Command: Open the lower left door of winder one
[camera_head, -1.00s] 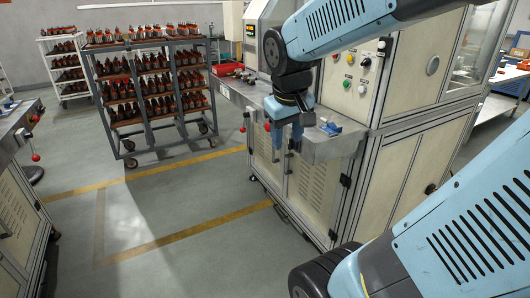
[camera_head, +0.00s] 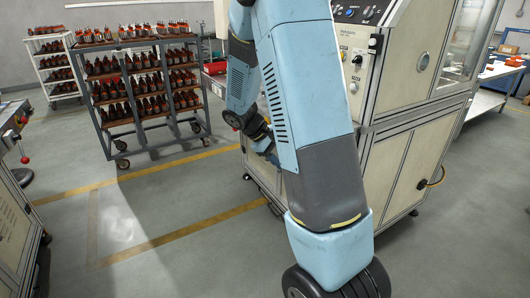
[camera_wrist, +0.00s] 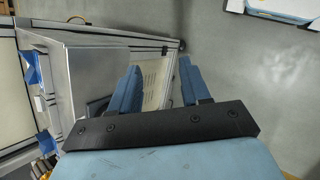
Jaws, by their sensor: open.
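The winder (camera_head: 395,165) is a cream cabinet with an aluminium frame, right of centre in the head view. My arm covers most of its left front, including most of the lower doors. My gripper (camera_wrist: 160,88) is open, with two blue fingers spread apart in the wrist view. A cream vented panel (camera_wrist: 151,77), which looks like a lower door, shows between and beyond the fingers. It looks closed. In the head view the fingers are hidden behind my arm.
A grey metal ledge (camera_wrist: 88,80) lies left of the fingers in the wrist view. In the head view, a wheeled rack (camera_head: 140,97) of dark parts stands at the back left and another cabinet (camera_head: 15,225) at the left edge. The floor between is clear.

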